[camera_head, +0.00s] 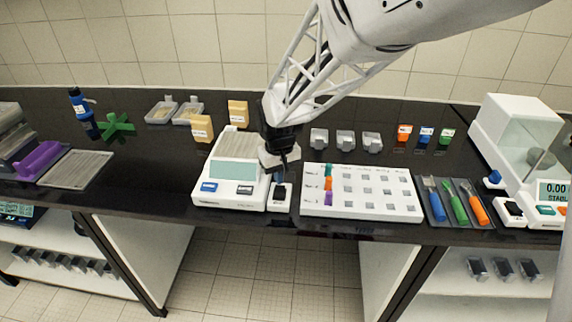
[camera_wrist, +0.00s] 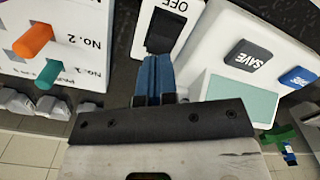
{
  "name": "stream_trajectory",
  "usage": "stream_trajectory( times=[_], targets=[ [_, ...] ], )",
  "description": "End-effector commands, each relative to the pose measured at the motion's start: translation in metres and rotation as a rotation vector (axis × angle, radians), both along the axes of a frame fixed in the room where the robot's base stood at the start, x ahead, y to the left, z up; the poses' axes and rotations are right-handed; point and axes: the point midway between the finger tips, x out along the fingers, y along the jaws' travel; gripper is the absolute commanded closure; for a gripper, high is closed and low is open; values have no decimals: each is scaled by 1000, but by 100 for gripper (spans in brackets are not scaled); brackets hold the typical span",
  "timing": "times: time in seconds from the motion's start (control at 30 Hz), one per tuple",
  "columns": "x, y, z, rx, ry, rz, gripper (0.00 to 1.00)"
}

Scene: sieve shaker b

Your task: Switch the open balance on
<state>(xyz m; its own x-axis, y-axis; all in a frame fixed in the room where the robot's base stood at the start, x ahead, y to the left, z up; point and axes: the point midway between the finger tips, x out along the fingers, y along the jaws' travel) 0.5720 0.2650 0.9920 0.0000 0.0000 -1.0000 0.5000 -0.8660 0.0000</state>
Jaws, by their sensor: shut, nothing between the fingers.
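The open balance (camera_head: 202,188) is a white unit with a blank pale teal display (camera_head: 233,172) and a blue and a dark key on its front. Its switch box (camera_head: 279,203) stands just to its right. In the wrist view the box carries a black rocker (camera_wrist: 163,30) with the label OFF (camera_wrist: 181,6) beside one end. My gripper (camera_wrist: 154,62) is shut and empty, its blue fingertips at the end of the rocker away from that label. I cannot tell whether they touch it. The gripper hides part of the rocker, and any label at that end is hidden.
A white numbered rack (camera_head: 408,205) with coloured pegs stands close right of the switch box. An enclosed balance (camera_head: 500,125) with a lit display and its own switch (camera_head: 512,209) stands at the far right. Small yellow boxes (camera_head: 202,128) stand behind the open balance.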

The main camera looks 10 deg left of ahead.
Motion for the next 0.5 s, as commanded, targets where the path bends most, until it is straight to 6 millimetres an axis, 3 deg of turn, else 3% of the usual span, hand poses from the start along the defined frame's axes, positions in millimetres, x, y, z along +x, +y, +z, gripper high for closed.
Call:
stream_trajectory(
  times=[0.5],
  targets=[
    [0, 0, -6, 0, 1, 0, 100]
  ],
)
